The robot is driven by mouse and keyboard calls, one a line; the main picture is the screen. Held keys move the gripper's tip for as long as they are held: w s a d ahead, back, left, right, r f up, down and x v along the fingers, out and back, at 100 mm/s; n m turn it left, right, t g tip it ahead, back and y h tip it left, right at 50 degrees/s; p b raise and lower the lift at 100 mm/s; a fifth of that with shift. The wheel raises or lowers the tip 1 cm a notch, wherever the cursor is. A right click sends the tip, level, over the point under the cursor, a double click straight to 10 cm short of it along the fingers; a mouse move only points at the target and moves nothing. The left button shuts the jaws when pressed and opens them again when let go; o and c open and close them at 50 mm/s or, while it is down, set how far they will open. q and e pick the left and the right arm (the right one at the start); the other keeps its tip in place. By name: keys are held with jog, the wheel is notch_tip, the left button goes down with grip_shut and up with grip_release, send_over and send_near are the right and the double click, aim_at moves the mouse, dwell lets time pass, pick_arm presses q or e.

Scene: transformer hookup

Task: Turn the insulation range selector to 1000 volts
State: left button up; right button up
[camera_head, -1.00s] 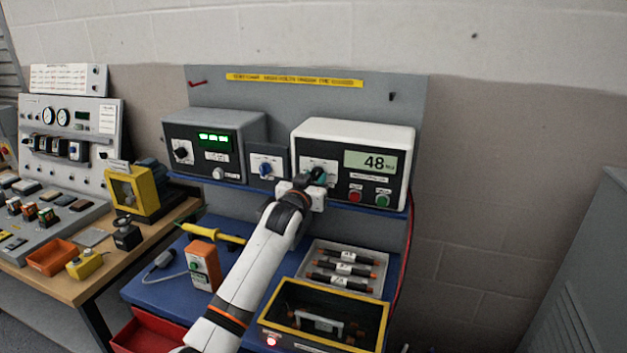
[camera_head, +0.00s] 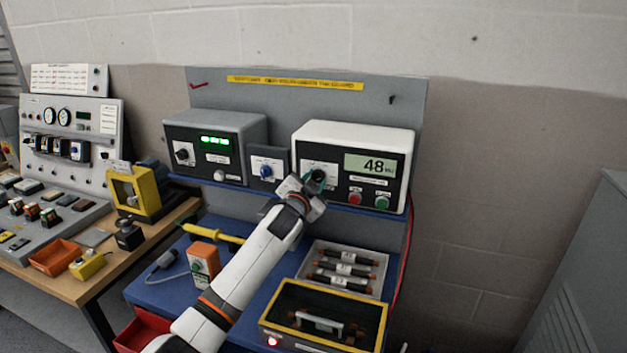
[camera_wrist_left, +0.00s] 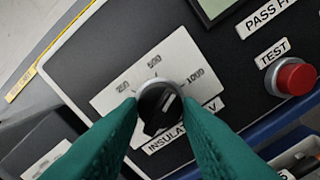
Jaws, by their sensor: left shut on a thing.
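The insulation range selector is a black round knob (camera_wrist_left: 156,108) on a white plate (camera_wrist_left: 118,98) marked 250, 500 and 1000 V. It is on the white-cased tester (camera_head: 352,133), whose display (camera_head: 372,165) reads 48. My left gripper (camera_wrist_left: 158,112) has its green fingers closed on the knob from both sides, and its wrist is tilted. The knob's white mark slopes up and right, toward the 1000 side; I cannot tell whether it lines up exactly. In the head view my left gripper (camera_head: 314,182) hides the knob. My right gripper is out of view.
A red TEST button (camera_wrist_left: 292,77) is right of the selector, with a green button (camera_head: 382,201) beside it. A small panel with a blue knob (camera_head: 266,171) is close on the left. Below are a tray of dark rods (camera_head: 381,268) and a yellow-rimmed box (camera_head: 306,335).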

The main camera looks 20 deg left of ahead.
pick_arm(q)
jog(key=shift+m+p, duration=0.5)
jog(key=shift+m, duration=1.8)
jog(key=o, duration=1)
jog(key=shift+c, duration=0.2)
jog(key=s+b, duration=0.2)
jog(key=s, duration=1)
jog(key=shift+a, duration=0.25)
